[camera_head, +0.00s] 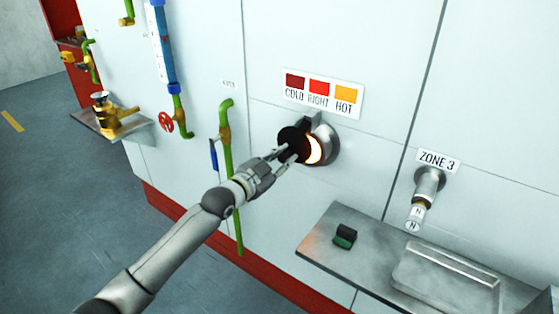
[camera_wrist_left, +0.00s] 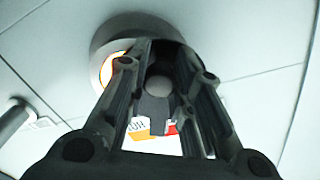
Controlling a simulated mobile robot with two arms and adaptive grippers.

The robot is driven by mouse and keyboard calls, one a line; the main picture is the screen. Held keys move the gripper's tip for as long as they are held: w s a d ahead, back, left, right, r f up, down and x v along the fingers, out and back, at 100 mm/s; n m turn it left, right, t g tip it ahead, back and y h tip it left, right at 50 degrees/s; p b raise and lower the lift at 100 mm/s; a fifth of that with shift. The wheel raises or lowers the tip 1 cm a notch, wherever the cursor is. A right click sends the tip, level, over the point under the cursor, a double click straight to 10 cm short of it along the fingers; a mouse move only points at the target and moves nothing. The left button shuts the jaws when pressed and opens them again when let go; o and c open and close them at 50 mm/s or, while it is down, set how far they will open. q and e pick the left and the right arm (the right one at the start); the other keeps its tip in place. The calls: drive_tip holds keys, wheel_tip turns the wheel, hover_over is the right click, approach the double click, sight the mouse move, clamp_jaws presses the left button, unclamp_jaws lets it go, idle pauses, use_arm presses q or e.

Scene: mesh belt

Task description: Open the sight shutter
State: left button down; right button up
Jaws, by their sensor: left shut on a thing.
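The sight shutter (camera_head: 291,138) is a black disc on the round metal sight port (camera_head: 330,146) in the wall. It sits toward the port's left side, and a bright orange-white glow (camera_head: 314,150) shows at its right. My left gripper (camera_head: 281,161) is at the shutter's lower left edge. In the left wrist view my gripper's fingers (camera_wrist_left: 164,65) stand on both sides of a dark part with a rounded end (camera_wrist_left: 158,86), and are shut on it. The fingers hide much of the shutter there. My right gripper is not in view.
A colour label (camera_head: 320,92) reading COLD, RIGHT, HOT is above the port. A green pipe (camera_head: 226,150) with a blue lever (camera_head: 213,155) stands left. A metal shelf (camera_head: 315,243) holds a small dark-green object (camera_head: 344,236) below right, under a ZONE 3 fitting (camera_head: 426,188).

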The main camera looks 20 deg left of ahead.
use_arm(q)
drive_tip(key=w+a+r+m+p, duration=0.1)
drive_tip(key=a+r+m+p, duration=0.2)
drive_tip(key=r+m+p, duration=0.3)
drive_tip(key=w+a+r+m+y+p, duration=0.1)
drive_tip(key=a+r+m+p, duration=0.1)
drive_tip(key=r+m+p, duration=0.5)
drive_tip(key=shift+a+r+m, duration=0.4)
drive_tip(key=shift+r+m, duration=0.2)
drive_tip(key=shift+m, duration=1.1)
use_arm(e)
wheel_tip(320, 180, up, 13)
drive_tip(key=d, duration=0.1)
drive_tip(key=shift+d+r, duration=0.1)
use_arm(q)
drive_tip(key=c, duration=1.3)
unclamp_jaws()
drive_tip(key=shift+o, duration=0.5)
drive_tip(key=shift+f, duration=0.1)
drive_tip(key=shift+s, duration=0.1)
